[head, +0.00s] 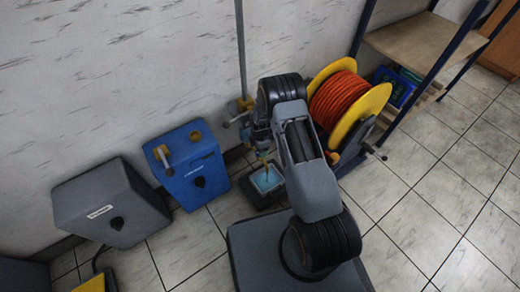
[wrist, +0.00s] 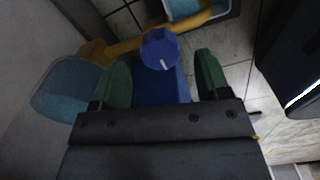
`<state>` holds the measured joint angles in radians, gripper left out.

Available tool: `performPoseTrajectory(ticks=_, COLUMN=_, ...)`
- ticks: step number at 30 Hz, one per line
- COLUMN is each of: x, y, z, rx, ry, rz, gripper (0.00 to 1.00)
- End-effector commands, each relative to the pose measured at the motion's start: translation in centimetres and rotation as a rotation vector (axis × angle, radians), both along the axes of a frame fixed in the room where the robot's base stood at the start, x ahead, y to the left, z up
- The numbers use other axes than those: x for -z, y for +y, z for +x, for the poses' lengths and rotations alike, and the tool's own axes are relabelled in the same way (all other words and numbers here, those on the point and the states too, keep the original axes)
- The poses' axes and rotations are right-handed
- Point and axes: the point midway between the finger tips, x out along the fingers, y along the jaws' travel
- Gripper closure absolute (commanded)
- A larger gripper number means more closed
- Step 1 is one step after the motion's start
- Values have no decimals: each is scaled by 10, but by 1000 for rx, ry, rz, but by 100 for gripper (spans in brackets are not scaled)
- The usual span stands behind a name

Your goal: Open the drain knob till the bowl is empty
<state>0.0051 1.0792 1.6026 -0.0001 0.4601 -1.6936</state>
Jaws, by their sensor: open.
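A blue knob (wrist: 160,48) with a white mark sits on a yellow pipe (wrist: 205,21) in the wrist view. My gripper (wrist: 162,62) is open, with one green finger on each side of the knob; I cannot tell whether either finger touches it. A rounded translucent vessel with bluish contents (wrist: 66,92), apparently the bowl, is at the left; how full it is cannot be told. In the head view, my arm hides the gripper and knob. A dark tray with light blue inside (head: 266,180) stands on the floor; it also shows at the wrist view's top (wrist: 183,7).
A blue box (head: 190,165) and a grey box (head: 104,203) stand left along the wall. An orange hose reel (head: 346,103) with yellow flanges and a shelf rack (head: 420,40) stand right. A thin upright pole (head: 241,50) is by the wall. Tiled floor is clear at right.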

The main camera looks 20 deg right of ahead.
Motion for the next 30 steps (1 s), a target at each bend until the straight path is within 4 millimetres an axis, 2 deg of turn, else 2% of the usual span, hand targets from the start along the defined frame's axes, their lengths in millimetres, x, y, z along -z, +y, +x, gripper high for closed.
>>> performPoseTrajectory(ticks=1, x=-16, y=0, z=1, rx=0, ry=-4, rz=0, gripper=31)
performPoseTrajectory(ticks=6, x=-52, y=0, z=1, rx=0, ry=-3, rz=0, gripper=31)
performPoseTrajectory(ticks=15, x=-98, y=0, z=1, rx=0, ry=-2, rz=0, gripper=31)
performPoseTrajectory(ticks=21, x=-109, y=0, z=0, rx=-1, ry=0, rz=0, gripper=31)
performPoseTrajectory(ticks=30, x=-111, y=0, z=0, rx=-1, ry=0, rz=0, gripper=31)
